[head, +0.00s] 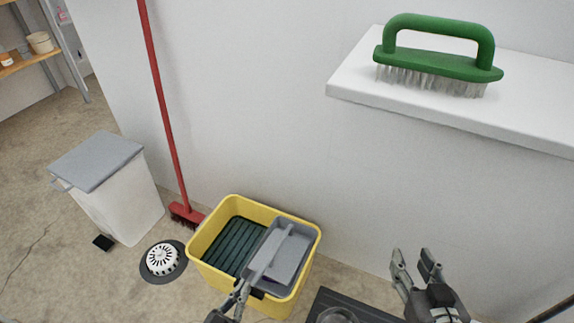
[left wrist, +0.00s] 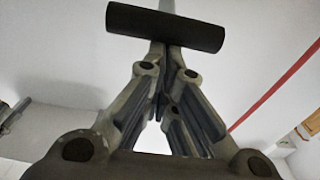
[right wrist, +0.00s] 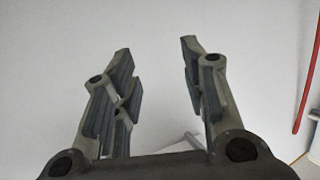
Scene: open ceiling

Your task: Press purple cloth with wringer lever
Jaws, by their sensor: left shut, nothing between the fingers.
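The yellow bucket (head: 196,246) stands on the floor with a grey wringer (head: 292,256) in its right half. The grey wringer lever (head: 268,252) slants across it toward me. A sliver of purple cloth (head: 268,279) shows under the wringer plate; the rest is hidden. My left gripper (head: 241,287) is shut and empty at the lever's near end. In the left wrist view the lever's dark crossbar grip (left wrist: 165,27) lies across just beyond the fingertips, not between them; contact is unclear. My right gripper (head: 416,262) is open and empty, right of the bucket, near the wall.
A white bin (head: 125,205) with a grey lid and a floor drain (head: 162,259) are left of the bucket. A red broom (head: 165,110) leans on the wall behind. A green brush (head: 440,65) sits on a white shelf (head: 350,85) at upper right. A dark mat (head: 335,300) lies right of the bucket.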

